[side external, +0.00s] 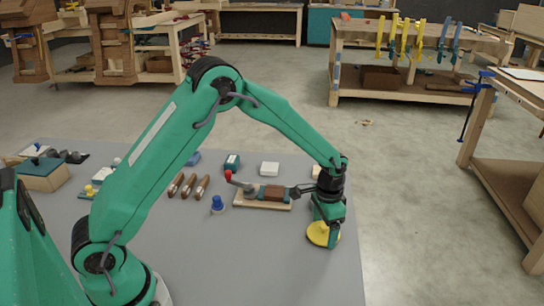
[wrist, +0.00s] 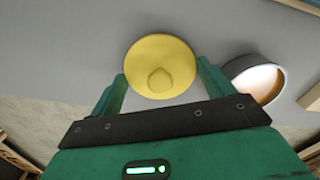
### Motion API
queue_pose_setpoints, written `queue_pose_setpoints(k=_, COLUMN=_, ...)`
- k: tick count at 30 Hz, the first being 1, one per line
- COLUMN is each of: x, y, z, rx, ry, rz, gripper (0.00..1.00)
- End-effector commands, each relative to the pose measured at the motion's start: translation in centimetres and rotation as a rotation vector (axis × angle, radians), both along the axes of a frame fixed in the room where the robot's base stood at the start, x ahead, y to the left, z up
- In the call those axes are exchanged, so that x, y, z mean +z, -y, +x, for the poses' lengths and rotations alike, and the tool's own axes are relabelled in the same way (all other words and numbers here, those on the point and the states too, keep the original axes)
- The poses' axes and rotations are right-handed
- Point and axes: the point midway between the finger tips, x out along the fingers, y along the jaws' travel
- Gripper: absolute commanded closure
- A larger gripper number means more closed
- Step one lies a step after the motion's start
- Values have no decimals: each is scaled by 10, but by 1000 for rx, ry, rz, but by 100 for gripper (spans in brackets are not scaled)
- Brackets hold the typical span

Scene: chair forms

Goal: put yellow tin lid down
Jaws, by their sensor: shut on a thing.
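The yellow tin lid (side external: 317,236) is a round disc at the right side of the grey table top. In the wrist view my gripper's (wrist: 161,72) two green fingers stand at either side of the lid. I cannot tell whether the lid touches the table. An open round tin (wrist: 254,78) with a dark rim and pale inside stands to its right in the wrist view.
A wooden board with a red-handled clamp (side external: 262,195) lies just left of my gripper in the side view. A blue-knobbed piece (side external: 217,205) and brown-handled tools (side external: 189,186) are further left. The grey table (side external: 270,265) is clear in front, its edge close on the right.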

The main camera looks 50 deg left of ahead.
Motion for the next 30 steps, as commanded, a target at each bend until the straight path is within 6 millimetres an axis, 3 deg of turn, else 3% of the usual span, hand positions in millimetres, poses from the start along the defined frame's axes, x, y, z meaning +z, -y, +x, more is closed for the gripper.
queue_pose_setpoints(k=13, x=-4, y=0, z=0, rx=0, ry=0, rz=0, gripper=41)
queue_pose_setpoints(k=14, x=-4, y=0, z=0, rx=0, ry=1, rz=0, gripper=14)
queue_pose_setpoints(k=16, x=-4, y=0, z=0, rx=0, ry=1, rz=0, gripper=0)
queue_pose_setpoints(k=30, x=6, y=0, z=1, rx=0, ry=3, rz=0, gripper=0)
